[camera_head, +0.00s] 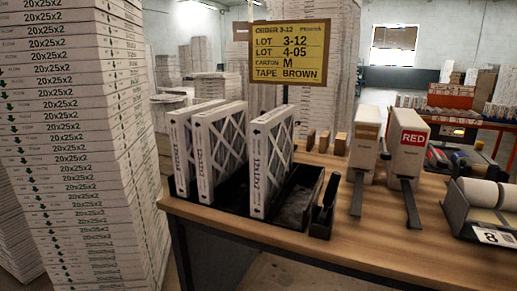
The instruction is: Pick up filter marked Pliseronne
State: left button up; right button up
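Three white-framed pleated filters stand upright in a black rack on the wooden table: a left one (180,155), a middle one (204,160) and a right one (258,172). The left two stand close together. The right one stands apart, with an empty slot of the rack (300,190) to its right. Their edges carry printed size markings, but I cannot read the name Pliseronne on any of them. Neither of my grippers shows in this view.
A yellow order sign (289,52) rises behind the rack. Right of it stand a black holder (321,218), two white cartons (364,143) (407,148) with dark bars in front, and a tape dispenser (455,207). A tall box stack (75,130) flanks the table's left; its front is clear.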

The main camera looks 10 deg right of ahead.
aim_at(221, 134)
jog(key=i+j+z, duration=0.15)
jog(key=z, duration=0.25)
jog(key=i+j+z, duration=0.15)
jog(key=z, duration=0.2)
jog(key=i+j+z, duration=0.1)
jog(key=j+z, duration=0.15)
jog(key=z, duration=0.15)
jog(key=i+j+z, duration=0.1)
jog(key=j, duration=0.25)
jog(key=i+j+z, duration=0.1)
jog(key=j, duration=0.25)
jog(key=j+z, duration=0.1)
jog(key=j, duration=0.25)
jog(key=i, duration=0.05)
